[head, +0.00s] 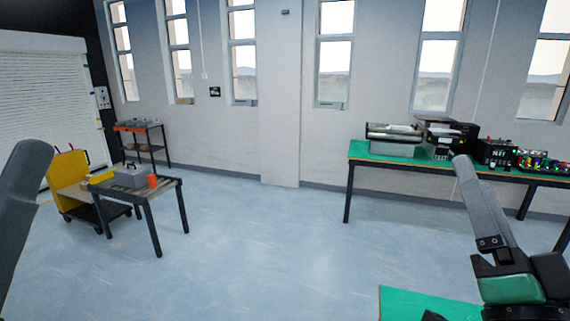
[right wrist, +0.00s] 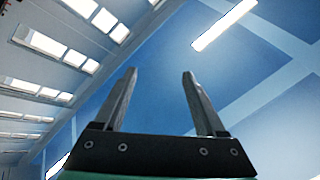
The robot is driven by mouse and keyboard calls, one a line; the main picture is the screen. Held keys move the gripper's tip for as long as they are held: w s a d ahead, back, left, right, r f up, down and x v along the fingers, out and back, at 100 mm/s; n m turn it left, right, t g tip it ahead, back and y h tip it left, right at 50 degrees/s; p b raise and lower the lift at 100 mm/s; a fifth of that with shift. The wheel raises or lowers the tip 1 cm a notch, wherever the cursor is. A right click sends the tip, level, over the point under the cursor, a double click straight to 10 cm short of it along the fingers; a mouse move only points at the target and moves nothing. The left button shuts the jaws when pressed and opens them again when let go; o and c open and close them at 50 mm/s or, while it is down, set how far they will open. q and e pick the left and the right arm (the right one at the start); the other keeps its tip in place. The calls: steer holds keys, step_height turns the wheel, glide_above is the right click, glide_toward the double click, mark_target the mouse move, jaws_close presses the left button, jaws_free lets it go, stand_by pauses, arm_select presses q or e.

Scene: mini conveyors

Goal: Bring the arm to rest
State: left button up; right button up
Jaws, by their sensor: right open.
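My right gripper (head: 464,163) is raised at the right of the head view, its grey fingers pointing up and seen edge-on. In the right wrist view my right gripper (right wrist: 159,75) is open. Its two fingers stand apart with nothing between them, against the ceiling and lights. A dark grey rounded part of my left arm side rises along the left edge of the head view. It is cut off, so its jaw state does not show.
A green-topped table (head: 362,151) with machines stands at the back right. Another green surface (head: 400,303) shows at the bottom. A small table (head: 168,187) with a grey box and orange cup stands left, beside a yellow cart (head: 68,166). The middle floor is clear.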

steer(key=s+a+r+n+t+y, duration=0.45)
steer(key=s+r+n+y, duration=0.2)
steer(key=s+n, duration=0.45)
step_height(320, 180, up, 33)
steer(key=n+p, duration=0.1)
steer(key=p, duration=3.2)
steer(key=shift+w+a+r, duration=0.15)
steer(key=shift+w, duration=0.05)
steer(key=shift+g+y, duration=0.25)
